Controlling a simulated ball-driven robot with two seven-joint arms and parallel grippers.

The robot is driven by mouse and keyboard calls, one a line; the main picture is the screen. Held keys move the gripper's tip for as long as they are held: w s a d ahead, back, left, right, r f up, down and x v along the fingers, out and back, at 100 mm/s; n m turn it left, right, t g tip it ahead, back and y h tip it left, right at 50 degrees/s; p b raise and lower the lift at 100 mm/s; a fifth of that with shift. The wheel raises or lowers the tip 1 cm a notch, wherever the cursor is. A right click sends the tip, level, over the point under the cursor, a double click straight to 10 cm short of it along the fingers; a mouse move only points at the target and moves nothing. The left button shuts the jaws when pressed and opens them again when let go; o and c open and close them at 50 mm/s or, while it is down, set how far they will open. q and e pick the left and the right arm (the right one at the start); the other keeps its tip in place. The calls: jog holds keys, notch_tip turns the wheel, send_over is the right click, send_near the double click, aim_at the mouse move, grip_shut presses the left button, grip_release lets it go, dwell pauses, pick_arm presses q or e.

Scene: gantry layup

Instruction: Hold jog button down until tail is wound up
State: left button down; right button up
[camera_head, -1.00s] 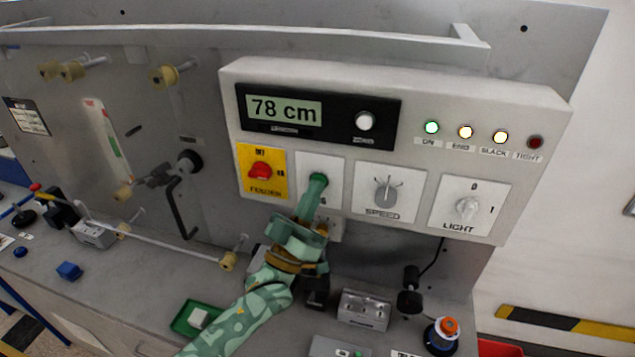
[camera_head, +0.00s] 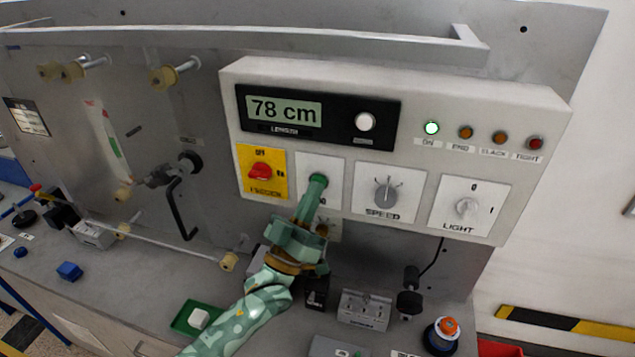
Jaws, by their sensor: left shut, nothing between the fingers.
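My left gripper (camera_head: 316,183) is shut, with its fingertips at the white jog plate (camera_head: 334,166) in the lower row of the control box. The fingers cover the button, so I cannot see how far it is pressed. The length display (camera_head: 283,110) reads 78 cm. The green ON lamp (camera_head: 432,128) is lit. The END lamp (camera_head: 466,132), SLACK lamp (camera_head: 500,138) and TIGHT lamp (camera_head: 535,143) are dark. My right gripper is not in view.
The yellow feeder switch plate (camera_head: 262,188) is left of my fingers, and the speed knob (camera_head: 385,192) and light switch (camera_head: 467,207) are right. Rollers and a crank handle (camera_head: 181,208) stand out from the panel at left. A green tray (camera_head: 183,322) lies below.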

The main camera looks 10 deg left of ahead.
pick_arm(q)
jog(key=shift+s+p, duration=0.3)
jog(key=shift+s, duration=0.45)
jog(key=s+p, duration=0.2)
jog(key=s, duration=0.3)
jog(key=shift+a, duration=0.1)
dwell(0.8)
